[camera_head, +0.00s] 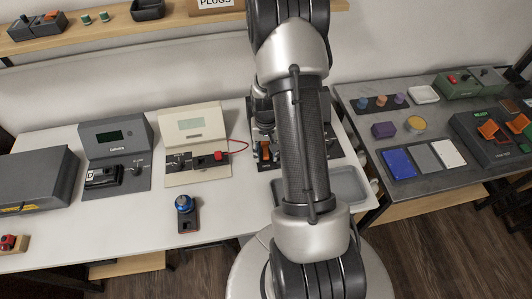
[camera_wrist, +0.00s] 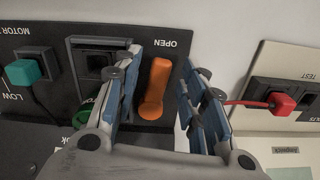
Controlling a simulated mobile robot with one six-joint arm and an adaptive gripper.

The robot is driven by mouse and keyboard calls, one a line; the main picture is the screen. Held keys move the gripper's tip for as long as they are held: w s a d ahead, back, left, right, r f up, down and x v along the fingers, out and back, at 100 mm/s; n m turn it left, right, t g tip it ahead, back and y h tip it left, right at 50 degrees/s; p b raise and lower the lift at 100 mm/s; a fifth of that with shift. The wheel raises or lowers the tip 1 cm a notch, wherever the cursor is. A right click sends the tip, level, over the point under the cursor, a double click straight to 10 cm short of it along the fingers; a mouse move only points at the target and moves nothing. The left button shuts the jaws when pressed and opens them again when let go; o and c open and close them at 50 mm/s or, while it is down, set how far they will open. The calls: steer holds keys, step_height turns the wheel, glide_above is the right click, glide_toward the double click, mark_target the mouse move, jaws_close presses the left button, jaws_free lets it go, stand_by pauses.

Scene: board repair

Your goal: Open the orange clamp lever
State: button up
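The orange clamp lever (camera_wrist: 155,90) stands on a dark panel beside the word OPEN in the wrist view. My gripper (camera_wrist: 162,68) is open, with one blue-padded finger on each side of the lever. Gaps show between the lever and both fingers, and nothing is held. In the head view the lever (camera_head: 264,151) is a small orange piece on the dark clamp station (camera_head: 261,163). My arm hides much of that station and most of my gripper there.
A teal plug (camera_wrist: 24,71) and a dark square socket (camera_wrist: 98,62) lie left of the lever. A cream meter (camera_wrist: 285,95) with a red plug (camera_wrist: 281,103) and red cable stands at right. A grey tray (camera_head: 350,186) sits in front of the station.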

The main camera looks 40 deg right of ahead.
steer(key=shift+c, duration=0.5)
jaws_close()
